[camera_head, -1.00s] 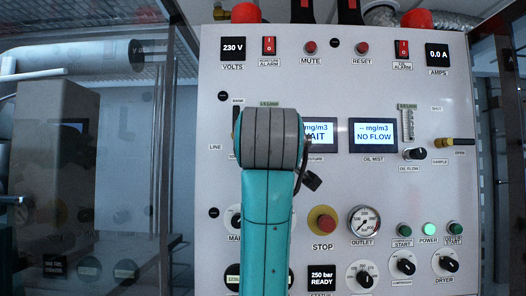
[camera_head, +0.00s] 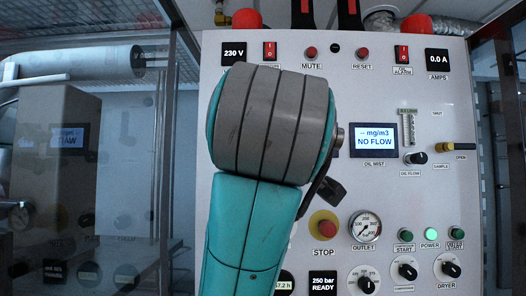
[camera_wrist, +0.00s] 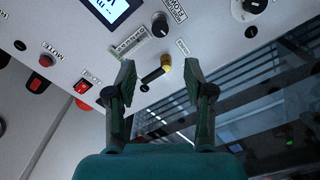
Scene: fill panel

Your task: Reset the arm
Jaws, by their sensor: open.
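My gripper (camera_wrist: 160,80) is open in the wrist view, with its two dark fingers spread apart and nothing held between them. The panel (camera_wrist: 55,135) lies beyond the fingers, tilted in this view. A valve with a brass end (camera_wrist: 165,62) and a dark handle appears between the fingertips; I cannot tell how far off it is. In the head view my teal and grey arm rises in front of the panel (camera_head: 460,110) and covers its left middle part. The jaws are mostly hidden behind the arm there.
The brass valve (camera_head: 446,147), oil flow knob (camera_head: 416,158), oil mist display (camera_head: 373,140), red stop button (camera_head: 324,224) and outlet gauge (camera_head: 365,227) show right of my arm. The stop button is close to the arm. A glass-fronted cabinet (camera_head: 80,190) stands at the left.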

